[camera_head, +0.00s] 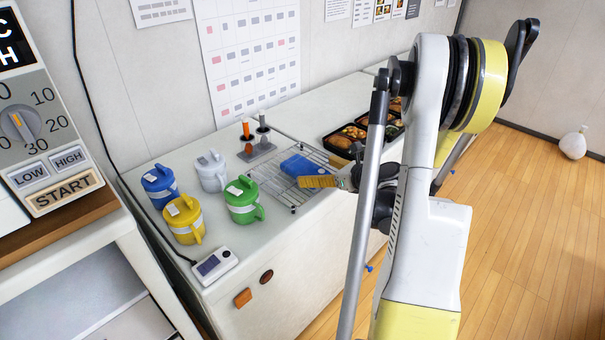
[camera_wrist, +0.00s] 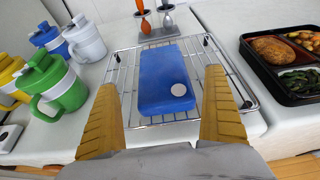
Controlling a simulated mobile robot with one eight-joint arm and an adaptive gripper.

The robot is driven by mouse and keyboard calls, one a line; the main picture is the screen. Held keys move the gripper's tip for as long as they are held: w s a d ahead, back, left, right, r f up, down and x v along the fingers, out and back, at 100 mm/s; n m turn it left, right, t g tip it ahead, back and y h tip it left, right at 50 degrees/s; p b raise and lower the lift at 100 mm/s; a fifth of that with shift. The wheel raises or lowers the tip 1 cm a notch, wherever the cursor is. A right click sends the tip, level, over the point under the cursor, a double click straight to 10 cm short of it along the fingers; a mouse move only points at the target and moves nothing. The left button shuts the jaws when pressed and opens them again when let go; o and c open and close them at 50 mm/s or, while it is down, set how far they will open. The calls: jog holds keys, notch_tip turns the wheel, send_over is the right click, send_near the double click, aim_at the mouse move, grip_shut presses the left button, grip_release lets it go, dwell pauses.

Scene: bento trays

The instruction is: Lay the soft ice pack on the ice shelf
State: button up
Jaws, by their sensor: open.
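The soft ice pack, a blue flat block with a pale round spot (camera_wrist: 163,75), lies on a wire rack (camera_wrist: 220,68), which looks like the ice shelf, on the white counter. In the head view the ice pack (camera_head: 299,166) lies flat on the rack (camera_head: 277,189), partly behind my gripper (camera_head: 303,182). My gripper has yellow ridged fingers. In the wrist view its fingers (camera_wrist: 165,112) stand wide apart at the rack's near side, one to each side of the pack's near end. A gap shows between each finger and the pack.
Several lidded jugs, including a green one (camera_head: 243,200) and a yellow one (camera_head: 185,219), stand left of the rack. A holder with orange and grey handled tools (camera_head: 257,149) is behind it. Black bento trays (camera_wrist: 290,62) with food lie to the right.

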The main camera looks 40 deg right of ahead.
aim_at(307, 168)
jog(key=x, duration=0.2)
jog(key=b+x, duration=0.1)
jog(key=x, duration=0.1)
jog(key=b+x, duration=0.1)
jog(key=x, duration=0.1)
jog(key=shift+w+d+f, duration=0.1)
jog(key=shift+w+d, duration=0.05)
jog(key=shift+d, duration=0.05)
jog(key=shift+c, duration=0.3)
jog(key=c, duration=1.4)
